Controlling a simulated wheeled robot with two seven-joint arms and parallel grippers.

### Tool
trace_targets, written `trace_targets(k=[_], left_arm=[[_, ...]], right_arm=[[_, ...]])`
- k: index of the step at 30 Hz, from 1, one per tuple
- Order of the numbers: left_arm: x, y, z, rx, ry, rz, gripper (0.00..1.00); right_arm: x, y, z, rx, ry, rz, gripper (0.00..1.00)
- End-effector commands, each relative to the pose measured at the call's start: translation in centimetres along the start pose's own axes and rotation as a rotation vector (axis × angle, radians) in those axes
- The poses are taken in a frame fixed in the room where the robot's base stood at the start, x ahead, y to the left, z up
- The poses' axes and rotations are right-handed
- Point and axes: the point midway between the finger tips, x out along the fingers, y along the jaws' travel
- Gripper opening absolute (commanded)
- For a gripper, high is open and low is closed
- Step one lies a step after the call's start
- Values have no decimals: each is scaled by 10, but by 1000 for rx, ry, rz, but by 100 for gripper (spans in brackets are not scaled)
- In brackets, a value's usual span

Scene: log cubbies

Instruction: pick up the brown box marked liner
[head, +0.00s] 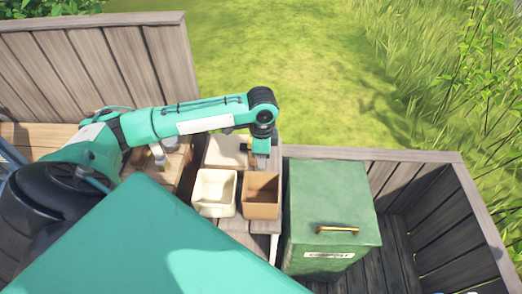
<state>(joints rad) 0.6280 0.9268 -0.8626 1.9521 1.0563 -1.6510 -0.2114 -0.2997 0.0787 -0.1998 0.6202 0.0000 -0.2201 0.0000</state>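A brown open-topped box (262,211) stands on a wooden surface near the middle of the head view. No liner mark can be read on it from here. My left gripper (261,162) points down at the far edge of the brown box. It overlaps the back rim in the picture, and I cannot tell whether it touches it. Its fingertips are too small and hidden to show whether they are open or shut. My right gripper is not in view.
A cream open-topped box (215,192) stands close to the left of the brown one. A green lidded bin (330,200) with a brass handle and a label stands to the right. Wooden plank walls (110,60) border the area. Grass (320,60) lies beyond.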

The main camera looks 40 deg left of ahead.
Motion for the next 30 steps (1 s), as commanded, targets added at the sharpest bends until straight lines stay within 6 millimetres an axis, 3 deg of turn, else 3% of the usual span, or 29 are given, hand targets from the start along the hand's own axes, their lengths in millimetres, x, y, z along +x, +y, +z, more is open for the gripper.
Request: trace_targets(k=[4,12,21,29,30], left_arm=[[24,0,0,0,-2,2,28],[44,2,0,0,0,1,28],[86,4,0,1,-1,0,28],[90,4,-1,1,0,-2,28],[90,4,-1,1,0,-2,24]], right_arm=[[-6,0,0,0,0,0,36],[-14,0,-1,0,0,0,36],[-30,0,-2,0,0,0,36],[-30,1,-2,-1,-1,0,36],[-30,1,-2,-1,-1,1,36]])
